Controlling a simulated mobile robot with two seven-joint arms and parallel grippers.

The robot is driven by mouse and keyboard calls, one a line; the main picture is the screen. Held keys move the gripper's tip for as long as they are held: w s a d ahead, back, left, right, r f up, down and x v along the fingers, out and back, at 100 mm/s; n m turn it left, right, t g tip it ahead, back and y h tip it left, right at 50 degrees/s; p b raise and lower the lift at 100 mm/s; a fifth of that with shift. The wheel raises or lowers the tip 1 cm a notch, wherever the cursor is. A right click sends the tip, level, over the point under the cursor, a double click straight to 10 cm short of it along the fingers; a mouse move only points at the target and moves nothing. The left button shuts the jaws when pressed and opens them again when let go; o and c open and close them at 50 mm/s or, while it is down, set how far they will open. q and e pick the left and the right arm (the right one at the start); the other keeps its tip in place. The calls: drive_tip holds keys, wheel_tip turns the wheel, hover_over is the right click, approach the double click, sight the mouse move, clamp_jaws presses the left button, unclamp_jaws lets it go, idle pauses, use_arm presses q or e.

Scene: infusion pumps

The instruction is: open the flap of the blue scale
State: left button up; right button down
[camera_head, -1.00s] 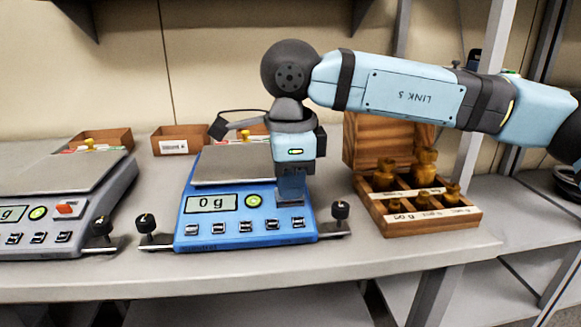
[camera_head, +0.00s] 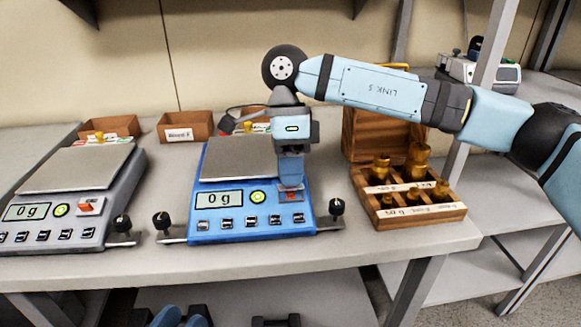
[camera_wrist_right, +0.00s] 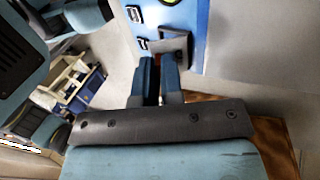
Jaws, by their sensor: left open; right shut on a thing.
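The blue scale (camera_head: 255,222) stands on the bench, its display reading 0 g. My right gripper (camera_head: 291,186) points down over its front right corner. It is shut on the flap, a small grey cover that is mostly hidden by the fingers. A red switch (camera_head: 292,196) shows just below the fingertips. In the right wrist view, the fingers (camera_wrist_right: 158,75) are close together beside a dark grey frame (camera_wrist_right: 177,42) on the blue scale (camera_wrist_right: 201,30). My left gripper cannot be made out in any view.
A grey scale (camera_head: 75,178) with a red switch stands at left. A wooden tray (camera_head: 410,216) of brass weights is at right. Small brown boxes (camera_head: 185,126) stand behind. Black levelling feet (camera_head: 336,208) flank the blue scale. The bench front is clear.

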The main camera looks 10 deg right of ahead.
drive_tip(key=c, duration=1.3)
unclamp_jaws()
drive_tip(key=shift+o, duration=0.2)
drive_tip(key=p+v, duration=0.1)
drive_tip(key=v, duration=0.3)
drive_tip(key=shift+w+r, duration=0.1)
drive_tip(key=shift+r, duration=0.25)
use_arm(q)
drive_tip(key=f, duration=0.1)
drive_tip(key=a+f+g+y+p, duration=0.1)
drive_tip(key=f, duration=0.1)
drive_tip(key=a+f+g+y+p, duration=0.1)
drive_tip(key=f, duration=0.1)
drive_tip(key=shift+w, duration=0.15)
use_arm(e)
drive_tip(key=v, duration=0.9)
use_arm(q)
drive_tip(key=shift+r+p, duration=0.1)
drive_tip(key=shift+p, duration=0.25)
use_arm(e)
drive_tip(key=shift+w, duration=0.1)
